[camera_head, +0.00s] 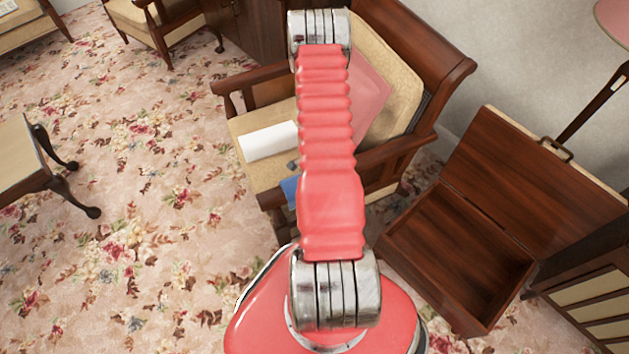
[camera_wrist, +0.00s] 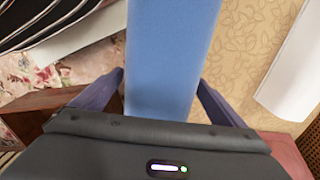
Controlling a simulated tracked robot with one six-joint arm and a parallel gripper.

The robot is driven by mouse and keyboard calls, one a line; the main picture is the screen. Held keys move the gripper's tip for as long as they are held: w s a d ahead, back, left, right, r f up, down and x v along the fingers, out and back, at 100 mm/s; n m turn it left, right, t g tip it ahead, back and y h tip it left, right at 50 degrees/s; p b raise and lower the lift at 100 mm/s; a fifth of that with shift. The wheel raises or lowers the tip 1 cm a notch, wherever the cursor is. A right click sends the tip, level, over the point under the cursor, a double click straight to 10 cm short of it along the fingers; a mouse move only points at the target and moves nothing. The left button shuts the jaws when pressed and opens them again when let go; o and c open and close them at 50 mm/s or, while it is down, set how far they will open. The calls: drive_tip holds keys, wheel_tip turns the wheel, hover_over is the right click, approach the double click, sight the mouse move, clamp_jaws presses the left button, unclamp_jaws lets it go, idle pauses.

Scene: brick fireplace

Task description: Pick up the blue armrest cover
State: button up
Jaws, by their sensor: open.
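The blue armrest cover (camera_wrist: 168,50) is a long flat strip in the wrist view, running from the top edge down between my fingers. In the head view only a small blue piece of it (camera_head: 290,188) shows by the near armrest of the wooden armchair (camera_head: 392,152); my arm hides the rest. My gripper (camera_wrist: 161,78) is open, with one finger on each side of the strip. I cannot tell whether either finger touches it. In the head view my arm hides most of the gripper.
A white roll-like object (camera_head: 268,141) lies on the tan seat (camera_head: 245,122), and a pink cushion (camera_head: 371,88) leans on the backrest. An open wooden chest (camera_head: 455,255) stands at right. A small table (camera_head: 22,158) is at left, with clear flowered carpet (camera_head: 140,190) between.

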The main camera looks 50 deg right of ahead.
drive_tip(key=shift+c, duration=0.5)
drive_tip(key=c, duration=1.1)
drive_tip(key=shift+r, duration=0.1)
wheel_tip(320, 180, up, 18)
drive_tip(key=shift+f, duration=0.1)
idle(0.6)
